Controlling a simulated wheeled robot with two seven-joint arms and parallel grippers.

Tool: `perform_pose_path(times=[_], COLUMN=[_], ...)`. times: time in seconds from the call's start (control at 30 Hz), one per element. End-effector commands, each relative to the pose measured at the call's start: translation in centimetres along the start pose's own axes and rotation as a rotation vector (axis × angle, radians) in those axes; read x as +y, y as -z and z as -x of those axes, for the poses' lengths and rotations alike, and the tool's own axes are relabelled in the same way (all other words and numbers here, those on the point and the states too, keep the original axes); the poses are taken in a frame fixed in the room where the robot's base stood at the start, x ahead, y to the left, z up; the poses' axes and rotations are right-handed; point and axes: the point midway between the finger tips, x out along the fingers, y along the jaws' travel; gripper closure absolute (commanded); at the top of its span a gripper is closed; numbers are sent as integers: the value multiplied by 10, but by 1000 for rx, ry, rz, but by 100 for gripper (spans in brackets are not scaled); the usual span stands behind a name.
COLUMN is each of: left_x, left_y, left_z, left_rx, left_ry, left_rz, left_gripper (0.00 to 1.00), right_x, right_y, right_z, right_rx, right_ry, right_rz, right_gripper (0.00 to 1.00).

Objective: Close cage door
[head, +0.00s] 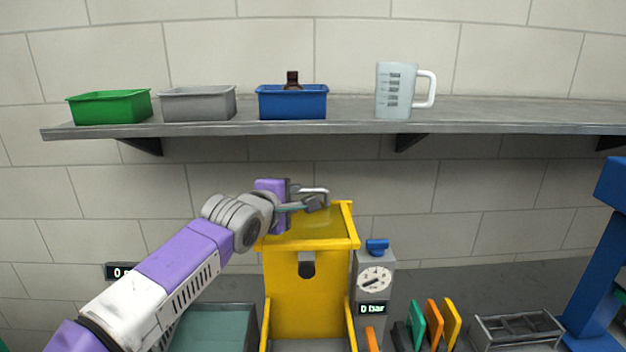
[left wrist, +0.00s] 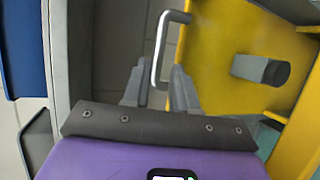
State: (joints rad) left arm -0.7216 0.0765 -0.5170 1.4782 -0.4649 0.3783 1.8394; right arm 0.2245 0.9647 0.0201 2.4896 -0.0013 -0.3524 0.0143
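The yellow cage (head: 306,295) stands in the middle of the bench in the head view, with a dark knob (head: 307,266) on its front. A bent metal handle (head: 315,190) shows at the top of that frame. My left gripper (head: 318,203) is at the handle. In the left wrist view the handle (left wrist: 160,60) runs between the two grey fingers (left wrist: 160,85); whether both touch it is unclear. The knob (left wrist: 260,69) also shows there, to the right. My right gripper is not visible.
A gauge box (head: 374,280) stands close to the cage's right side. Several coloured upright pieces (head: 434,322) and a metal rack (head: 517,330) are further right. A teal-lined tray (head: 215,330) is at the left. A shelf (head: 340,128) with bins and a jug (head: 394,92) hangs above.

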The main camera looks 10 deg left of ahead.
Motion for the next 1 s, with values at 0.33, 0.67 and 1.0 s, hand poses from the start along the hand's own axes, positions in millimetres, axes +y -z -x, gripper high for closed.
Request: perform_pose_path(times=[0.33,0.67,1.0], left_x=[2,1,0], left_y=[0,0,0], left_z=[-38,-72,-75], left_rx=[3,1,-1], left_ry=[3,0,-1], left_rz=[0,-1,0], left_gripper=[73,73,73], right_x=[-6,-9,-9], right_y=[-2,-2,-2], right_z=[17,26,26], right_rx=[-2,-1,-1], right_ry=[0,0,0], right_rz=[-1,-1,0], right_gripper=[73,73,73])
